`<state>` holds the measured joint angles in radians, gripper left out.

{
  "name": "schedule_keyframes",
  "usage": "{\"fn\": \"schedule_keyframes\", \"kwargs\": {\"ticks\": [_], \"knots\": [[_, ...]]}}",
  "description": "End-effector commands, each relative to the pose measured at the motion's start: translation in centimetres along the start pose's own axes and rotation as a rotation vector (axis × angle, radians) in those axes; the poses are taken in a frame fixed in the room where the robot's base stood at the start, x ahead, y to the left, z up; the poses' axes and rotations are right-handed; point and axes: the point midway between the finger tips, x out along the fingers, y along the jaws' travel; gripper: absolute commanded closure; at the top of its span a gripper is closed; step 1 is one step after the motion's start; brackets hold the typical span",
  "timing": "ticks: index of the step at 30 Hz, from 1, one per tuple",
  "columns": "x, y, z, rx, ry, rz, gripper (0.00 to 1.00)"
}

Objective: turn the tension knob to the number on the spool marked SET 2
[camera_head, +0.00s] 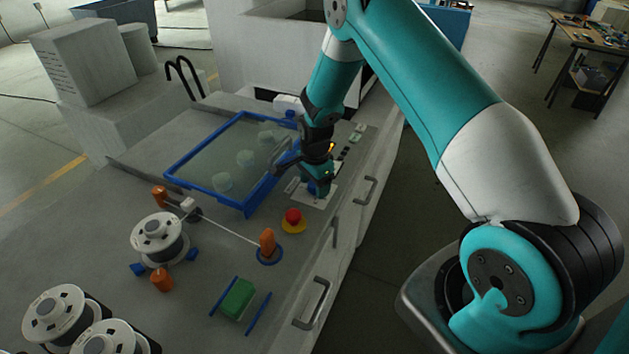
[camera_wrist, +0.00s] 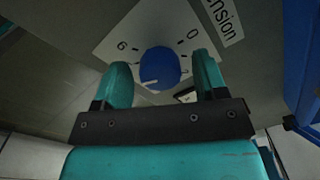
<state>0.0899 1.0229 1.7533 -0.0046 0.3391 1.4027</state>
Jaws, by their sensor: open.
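The blue tension knob (camera_wrist: 160,68) sits on a white dial plate (camera_wrist: 125,30) in the wrist view. A white mark on the knob points to the lower left. I can read a 0 and what looks like a 6; other figures are partly hidden by my fingers. A label (camera_wrist: 222,18) reading "tension" lies beside the plate. My gripper (camera_wrist: 163,66) is open, one finger on each side of the knob, with gaps showing. In the head view my gripper (camera_head: 318,183) is over the white plate (camera_head: 325,197). White spools (camera_head: 158,232) stand at the left; their markings are unreadable.
A blue-framed clear cover (camera_head: 196,164) lies left of my gripper. A red stop button (camera_head: 293,215), an orange guide (camera_head: 267,243) with a wire and a green block (camera_head: 238,298) are on the bench. Handles (camera_head: 319,302) line the bench's front.

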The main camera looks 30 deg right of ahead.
Motion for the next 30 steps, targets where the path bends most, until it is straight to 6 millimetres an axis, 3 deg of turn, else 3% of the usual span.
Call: {"fn": "schedule_keyframes", "kwargs": {"ticks": [7,14,23,30], "knots": [[0.11,0.00,0.00,0.000,0.000,0.000,0.34],[0.08,0.00,0.00,0.000,0.000,0.000,0.84],[0.12,-0.02,-0.01,-0.026,-0.001,-0.001,0.84],[0.27,-0.02,-0.03,-0.145,-0.004,0.000,0.84]]}}
